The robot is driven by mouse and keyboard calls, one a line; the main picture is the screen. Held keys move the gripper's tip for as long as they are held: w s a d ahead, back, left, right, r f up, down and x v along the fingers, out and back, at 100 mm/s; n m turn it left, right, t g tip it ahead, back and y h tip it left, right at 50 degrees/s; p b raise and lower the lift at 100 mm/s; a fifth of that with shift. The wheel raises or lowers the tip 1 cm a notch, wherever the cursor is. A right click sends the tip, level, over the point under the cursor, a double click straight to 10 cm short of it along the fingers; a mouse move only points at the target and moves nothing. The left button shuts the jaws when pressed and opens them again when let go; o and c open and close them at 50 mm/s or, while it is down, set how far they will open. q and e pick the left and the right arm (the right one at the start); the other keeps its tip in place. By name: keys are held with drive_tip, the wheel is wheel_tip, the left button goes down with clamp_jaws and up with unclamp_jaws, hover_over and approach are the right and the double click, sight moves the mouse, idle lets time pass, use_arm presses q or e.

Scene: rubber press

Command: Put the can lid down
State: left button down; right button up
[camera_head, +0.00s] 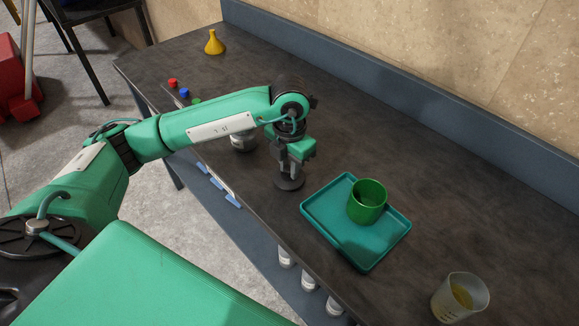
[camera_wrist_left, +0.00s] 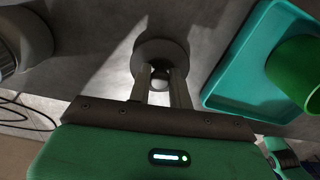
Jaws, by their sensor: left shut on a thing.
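The can lid (camera_head: 289,184) is a dark grey round disc with a knob. It is at the table surface or just above it, left of the teal tray; I cannot tell if it touches. My left gripper (camera_head: 288,168) points down and is shut on the lid's knob. In the left wrist view the lid (camera_wrist_left: 161,52) shows beyond the fingers (camera_wrist_left: 161,78). A grey metal can (camera_head: 243,142) stands left of the lid, partly hidden by my left arm. A grey rounded thing, likely the can (camera_wrist_left: 27,40), shows at the left of the wrist view. My right gripper is not in view.
The teal tray (camera_head: 315,211) holds a green cup (camera_head: 367,203) close to the lid's right. A beaker with yellow liquid (camera_head: 460,298) stands at the table's near right. A yellow flask (camera_head: 214,43) and small coloured items (camera_head: 184,93) are farther off. The table behind the lid is clear.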

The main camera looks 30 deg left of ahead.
use_arm(q)
drive_tip(key=shift+f, duration=0.55)
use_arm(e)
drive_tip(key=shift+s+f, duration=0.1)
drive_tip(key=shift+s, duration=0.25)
use_arm(q)
drive_tip(key=shift+f, duration=0.15)
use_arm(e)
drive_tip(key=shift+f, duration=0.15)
use_arm(q)
drive_tip(key=c, duration=1.3)
unclamp_jaws()
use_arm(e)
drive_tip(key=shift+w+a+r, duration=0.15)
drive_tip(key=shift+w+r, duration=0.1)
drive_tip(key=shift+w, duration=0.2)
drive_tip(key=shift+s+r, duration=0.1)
